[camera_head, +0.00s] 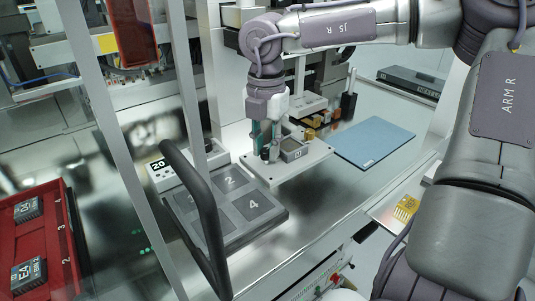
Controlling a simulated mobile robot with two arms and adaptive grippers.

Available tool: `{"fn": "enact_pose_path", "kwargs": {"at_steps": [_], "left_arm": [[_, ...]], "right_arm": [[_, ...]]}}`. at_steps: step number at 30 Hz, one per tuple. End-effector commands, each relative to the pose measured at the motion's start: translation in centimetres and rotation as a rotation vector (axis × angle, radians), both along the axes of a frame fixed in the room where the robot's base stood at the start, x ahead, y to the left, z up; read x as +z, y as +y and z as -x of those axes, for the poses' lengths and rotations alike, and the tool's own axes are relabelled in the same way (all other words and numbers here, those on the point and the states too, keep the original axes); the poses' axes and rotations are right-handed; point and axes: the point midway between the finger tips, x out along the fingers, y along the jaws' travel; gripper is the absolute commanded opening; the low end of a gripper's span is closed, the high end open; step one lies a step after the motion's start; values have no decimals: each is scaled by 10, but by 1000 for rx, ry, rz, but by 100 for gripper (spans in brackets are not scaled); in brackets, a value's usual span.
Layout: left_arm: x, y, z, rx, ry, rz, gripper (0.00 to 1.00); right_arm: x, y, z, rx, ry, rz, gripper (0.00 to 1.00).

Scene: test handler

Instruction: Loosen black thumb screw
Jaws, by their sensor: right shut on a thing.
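My right gripper (266,142) comes down from above over a fixture on a light metal plate (312,166). Its fingers are close together around a small black knob, the black thumb screw (265,154), at the left of the fixture; little of the screw shows between the fingertips. A small grey square socket block (292,149) stands just right of the fingers on the same plate. My left gripper is not in view.
A grey tray with numbered pockets (262,222) and a white box showing "20" (162,176) stand to the left. A curved black handle (207,215) rises in front. A blue mat (372,142) lies at right; a red tray with chips (60,238) is at far left.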

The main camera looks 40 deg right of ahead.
Motion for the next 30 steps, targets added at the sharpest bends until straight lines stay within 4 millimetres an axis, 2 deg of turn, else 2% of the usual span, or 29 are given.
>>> {"fn": "enact_pose_path", "kwargs": {"at_steps": [8, 15, 25, 30], "left_arm": [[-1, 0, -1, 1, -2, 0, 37], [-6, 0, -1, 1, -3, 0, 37], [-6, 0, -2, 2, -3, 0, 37], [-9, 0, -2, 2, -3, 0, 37]], "right_arm": [[-1, 0, 0, 21, 2, 0, 5], [-1, 0, 1, 264, 2, 0, 5], [0, 0, 1, 304, 2, 0, 5], [-1, 0, 1, 492, 2, 0, 5]]}}
